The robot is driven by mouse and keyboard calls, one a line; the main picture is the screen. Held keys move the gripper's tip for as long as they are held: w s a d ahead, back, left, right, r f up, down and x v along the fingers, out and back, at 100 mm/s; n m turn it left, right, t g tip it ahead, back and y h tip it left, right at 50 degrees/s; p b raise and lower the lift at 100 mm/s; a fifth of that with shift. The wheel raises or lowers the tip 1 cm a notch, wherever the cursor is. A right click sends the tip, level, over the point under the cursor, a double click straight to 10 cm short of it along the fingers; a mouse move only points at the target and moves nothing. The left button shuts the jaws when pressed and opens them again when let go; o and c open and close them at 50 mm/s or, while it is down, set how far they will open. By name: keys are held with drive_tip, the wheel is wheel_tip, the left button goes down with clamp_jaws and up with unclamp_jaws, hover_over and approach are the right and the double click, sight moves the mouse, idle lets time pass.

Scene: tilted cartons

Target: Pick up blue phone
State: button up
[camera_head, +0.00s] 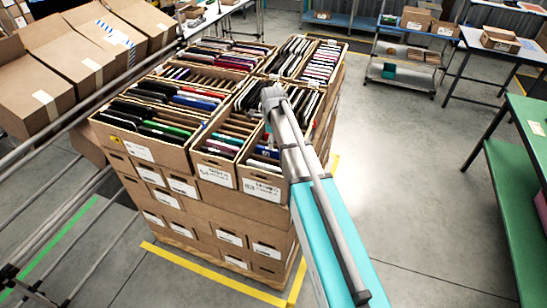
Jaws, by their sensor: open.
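Phones stand on edge in rows inside open cardboard cartons on a stack in the centre. Another blue edge (268,153) shows in the front right carton (262,187), beside my arm. My arm reaches up from the bottom over the right side of the stack. My gripper (272,95) is at its far end, above the cartons and right of the blue phone in the left carton. It is open; its fingertips are small and hard to make out, and no phone shows in it.
Carton walls and tightly packed phones surround the blue ones. Closed boxes (60,60) lie on a sloped rack at the left. A green table (525,190) stands at the right, and a shelf trolley (403,70) behind. The floor right of the stack is clear.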

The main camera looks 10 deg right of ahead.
sight(274, 150)
drive_tip(key=shift+s+d+f+b, duration=0.1)
drive_tip(key=shift+f+b, duration=2.35)
drive_tip(key=shift+f, duration=0.1)
clamp_jaws()
